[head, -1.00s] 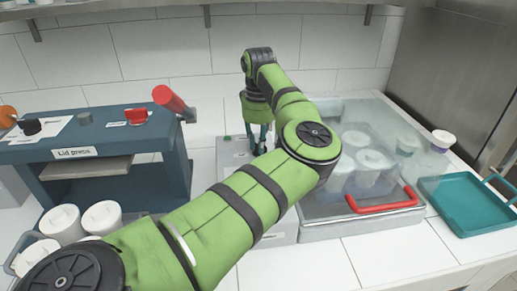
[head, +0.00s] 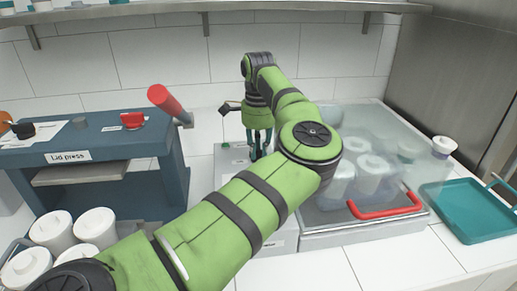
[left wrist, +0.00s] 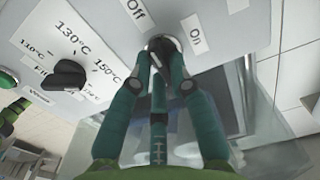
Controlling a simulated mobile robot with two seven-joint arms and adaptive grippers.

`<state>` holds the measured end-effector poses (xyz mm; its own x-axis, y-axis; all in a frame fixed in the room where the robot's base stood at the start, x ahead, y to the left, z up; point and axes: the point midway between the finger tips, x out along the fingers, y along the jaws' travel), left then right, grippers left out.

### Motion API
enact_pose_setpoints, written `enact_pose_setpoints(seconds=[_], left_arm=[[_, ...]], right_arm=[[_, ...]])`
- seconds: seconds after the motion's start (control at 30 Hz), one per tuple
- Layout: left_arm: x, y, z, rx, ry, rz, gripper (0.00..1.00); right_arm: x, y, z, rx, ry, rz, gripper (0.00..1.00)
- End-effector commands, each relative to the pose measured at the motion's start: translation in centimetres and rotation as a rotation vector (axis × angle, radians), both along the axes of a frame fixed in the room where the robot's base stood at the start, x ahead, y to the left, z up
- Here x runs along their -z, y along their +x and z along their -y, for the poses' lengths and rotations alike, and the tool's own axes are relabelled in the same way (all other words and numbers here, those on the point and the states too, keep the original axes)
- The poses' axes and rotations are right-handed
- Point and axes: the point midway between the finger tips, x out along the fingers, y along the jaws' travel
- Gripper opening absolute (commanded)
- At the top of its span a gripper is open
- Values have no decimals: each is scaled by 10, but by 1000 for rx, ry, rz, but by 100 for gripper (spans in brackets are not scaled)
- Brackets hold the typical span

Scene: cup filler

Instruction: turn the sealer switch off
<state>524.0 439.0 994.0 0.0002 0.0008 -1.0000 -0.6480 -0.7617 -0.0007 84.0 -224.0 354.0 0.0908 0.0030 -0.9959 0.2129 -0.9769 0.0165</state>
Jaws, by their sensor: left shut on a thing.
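The sealer's grey control panel (head: 232,160) lies partly behind my left arm in the head view. In the left wrist view the panel (left wrist: 90,25) fills the upper left, with the sealer switch (left wrist: 160,42), a dark round knob, between the labels "Off" (left wrist: 134,10) and "On" (left wrist: 196,38). My left gripper (head: 261,152) points down at the panel, and its teal fingers (left wrist: 163,55) are shut on the switch. The fingers hide much of the knob, so I cannot tell which label it points to. My right gripper is not in view.
A black temperature dial (left wrist: 70,74) and a green button (left wrist: 7,79) share the panel. The sealer's clear lid with red handle (head: 386,211) covers several cups. The lid press (head: 90,150) stands left, lidded cups (head: 52,231) in front, a teal tray (head: 470,212) right.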

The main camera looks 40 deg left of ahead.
Motion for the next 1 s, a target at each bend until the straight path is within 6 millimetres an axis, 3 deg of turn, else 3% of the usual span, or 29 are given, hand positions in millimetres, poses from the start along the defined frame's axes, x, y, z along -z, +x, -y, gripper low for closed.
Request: enact_pose_setpoints(seconds=[0.63,0.67,0.7,1.0], left_arm=[[0,-1,-1,-51,1,-2,0],[0,-1,-1,-51,1,-2,32],[0,-1,-1,-51,1,-2,44],[0,0,0,-47,0,-1,44]], right_arm=[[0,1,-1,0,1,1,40],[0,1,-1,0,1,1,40],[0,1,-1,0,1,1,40],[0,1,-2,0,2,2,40]])
